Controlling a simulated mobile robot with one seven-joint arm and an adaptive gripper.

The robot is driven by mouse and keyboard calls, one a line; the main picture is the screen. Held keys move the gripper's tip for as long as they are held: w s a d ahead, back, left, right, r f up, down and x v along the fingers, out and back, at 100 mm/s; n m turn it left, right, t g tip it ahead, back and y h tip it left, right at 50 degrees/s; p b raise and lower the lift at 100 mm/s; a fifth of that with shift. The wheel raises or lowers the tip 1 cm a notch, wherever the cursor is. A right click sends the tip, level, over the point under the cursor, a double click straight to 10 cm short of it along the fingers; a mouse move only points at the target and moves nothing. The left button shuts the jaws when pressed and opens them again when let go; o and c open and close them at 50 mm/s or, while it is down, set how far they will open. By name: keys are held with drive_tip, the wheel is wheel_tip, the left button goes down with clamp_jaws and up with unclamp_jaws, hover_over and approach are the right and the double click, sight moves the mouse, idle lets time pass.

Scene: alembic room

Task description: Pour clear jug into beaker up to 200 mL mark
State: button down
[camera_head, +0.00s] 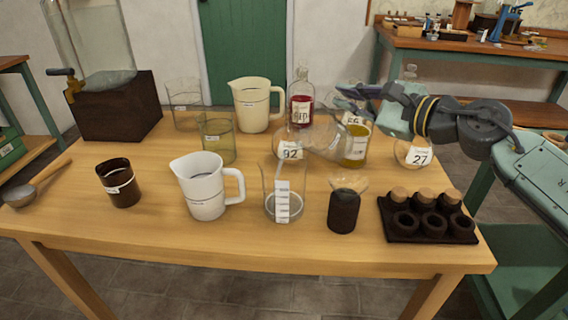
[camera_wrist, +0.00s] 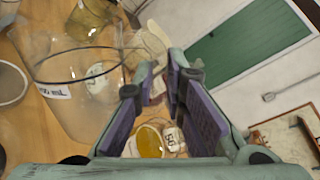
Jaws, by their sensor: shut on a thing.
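My gripper (camera_head: 356,96) is shut on the clear jug (camera_head: 322,138), seemingly at its handle side. In the head view the transparent jug is tilted to the left above the table, its mouth side near the beaker (camera_head: 283,190). The beaker is clear glass, upright at the front middle, with a white graduated strip on its front. A greyish band shows low in it; I cannot tell its liquid level, nor whether a stream is falling. In the wrist view the jug (camera_wrist: 85,105), with a dark ring and a mL label, fills the left beside my fingers (camera_wrist: 162,85).
A white jug (camera_head: 205,187) and a brown cup (camera_head: 120,184) stand left of the beaker. A dark jar (camera_head: 343,210) and a black rack (camera_head: 430,226) stand to its right. Behind are a cream jug (camera_head: 257,103), a greenish beaker (camera_head: 217,140) and a red bottle (camera_head: 301,102).

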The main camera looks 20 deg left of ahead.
drive_tip(key=shift+s+a+r+n+b, duration=0.25)
drive_tip(key=shift+r+n+b, duration=0.15)
drive_tip(key=shift+r+b, duration=0.1)
drive_tip(key=shift+s+a+r+n+b, duration=0.1)
drive_tip(key=shift+s+r+n+b, duration=0.15)
drive_tip(key=shift+r+n+b, duration=0.2)
idle(1.6)
drive_tip(key=shift+w+d+f+m+b, duration=0.15)
drive_tip(key=shift+w+f+m+b, duration=0.1)
drive_tip(key=shift+f+m+b, duration=0.15)
drive_tip(key=shift+w+d+f+m+b, duration=0.15)
drive_tip(key=shift+w+f+m+b, duration=0.1)
drive_tip(key=shift+f, duration=0.25)
drive_tip(key=shift+w+d+f+m+y+b, duration=0.1)
drive_tip(key=shift+w+d+f+m+b, duration=0.15)
drive_tip(key=shift+f+m, duration=0.2)
drive_tip(key=shift+w+d+f+m+y+b, duration=0.1)
drive_tip(key=shift+w+d+f+m+b, duration=0.15)
drive_tip(key=shift+f+m+b, duration=0.2)
drive_tip(key=shift+w+d+f+m+y+b, duration=0.15)
drive_tip(key=shift+w+f+m+b, duration=0.15)
drive_tip(key=shift+f, duration=0.2)
drive_tip(key=shift+w+d+f+m+y+b, duration=0.15)
drive_tip(key=shift+w+f+m+b, duration=0.1)
drive_tip(key=shift+f+m+b, duration=0.25)
drive_tip(key=shift+w+d+f+m+y+b, duration=0.15)
drive_tip(key=shift+w+f+m+b, duration=0.15)
drive_tip(key=shift+f+b, duration=0.3)
